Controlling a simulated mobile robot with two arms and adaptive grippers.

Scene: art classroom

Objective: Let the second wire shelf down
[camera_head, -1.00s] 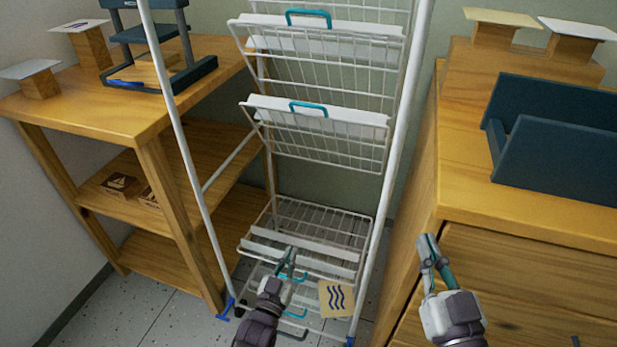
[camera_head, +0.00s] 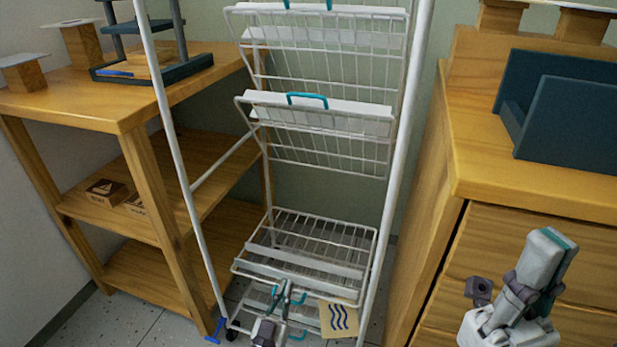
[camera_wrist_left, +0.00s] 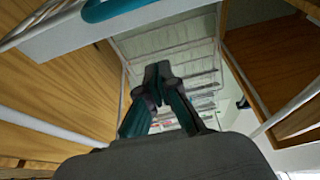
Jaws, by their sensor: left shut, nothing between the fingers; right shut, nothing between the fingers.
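A white wire rack (camera_head: 391,160) stands between the wooden furniture. Two of its wire shelves are tilted up: an upper one (camera_head: 325,55) and one below it (camera_head: 318,140) with a teal handle (camera_head: 307,97). A lower wire shelf (camera_head: 325,238) lies flat, with another level under it. My left gripper (camera_head: 287,289) is shut and empty, over the front of this flat shelf; I cannot tell whether it touches. In the left wrist view its fingers (camera_wrist_left: 158,76) are together, with a teal handle (camera_wrist_left: 112,6) at the top. My right gripper (camera_head: 555,248) is shut and empty before the drawers.
A card with wavy lines (camera_head: 338,319) is at the rack's lower front. A wooden shelf unit (camera_head: 125,110) stands left and a wooden drawer cabinet (camera_head: 530,190) right, with a dark holder (camera_head: 570,120) on it. Floor (camera_head: 130,320) shows at lower left.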

